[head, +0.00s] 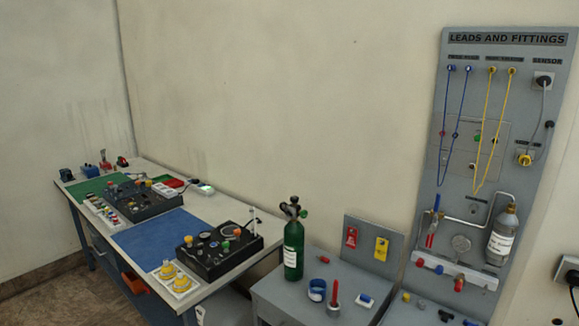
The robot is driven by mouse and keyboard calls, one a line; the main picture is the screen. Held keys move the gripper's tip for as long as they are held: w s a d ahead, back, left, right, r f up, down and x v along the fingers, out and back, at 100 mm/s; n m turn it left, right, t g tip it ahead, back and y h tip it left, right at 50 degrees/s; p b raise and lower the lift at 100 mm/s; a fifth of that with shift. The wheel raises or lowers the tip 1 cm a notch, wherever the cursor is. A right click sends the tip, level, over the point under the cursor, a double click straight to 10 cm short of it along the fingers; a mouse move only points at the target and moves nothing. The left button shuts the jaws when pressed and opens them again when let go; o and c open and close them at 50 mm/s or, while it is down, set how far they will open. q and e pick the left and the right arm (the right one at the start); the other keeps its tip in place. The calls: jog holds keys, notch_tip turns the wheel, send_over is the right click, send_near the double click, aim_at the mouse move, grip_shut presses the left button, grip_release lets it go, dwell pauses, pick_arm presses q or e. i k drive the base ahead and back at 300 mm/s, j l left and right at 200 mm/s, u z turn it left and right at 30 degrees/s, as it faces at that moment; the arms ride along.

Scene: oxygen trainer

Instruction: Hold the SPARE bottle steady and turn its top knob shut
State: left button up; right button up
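A green bottle (293,248) stands upright on the grey stand, near the middle of the head view. It has a white label, too small to read, so I cannot confirm that it says SPARE. Dark valve parts with a small knob (294,200) sit on its top. A grey bottle (502,236), also with a white label, is on the upright panel at right. Neither of my grippers is in view, and nothing is touching the green bottle. I cannot tell whether its knob is open or shut.
The grey stand (275,300) also bears a blue ring-like cup (317,291), a red upright piece (334,292) and a small blue-and-white item (365,301). A backboard (366,229) with red and yellow tags rises behind. A long workbench (205,292) with dark consoles lies left.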

aim_at(294, 199)
jog(key=i+j+z, duration=0.1)
jog(key=j, duration=0.25)
jog(key=i+j+z, duration=0.15)
jog(key=i+j, duration=0.15)
jog(key=i+j+z, duration=0.1)
jog(key=j, duration=0.3)
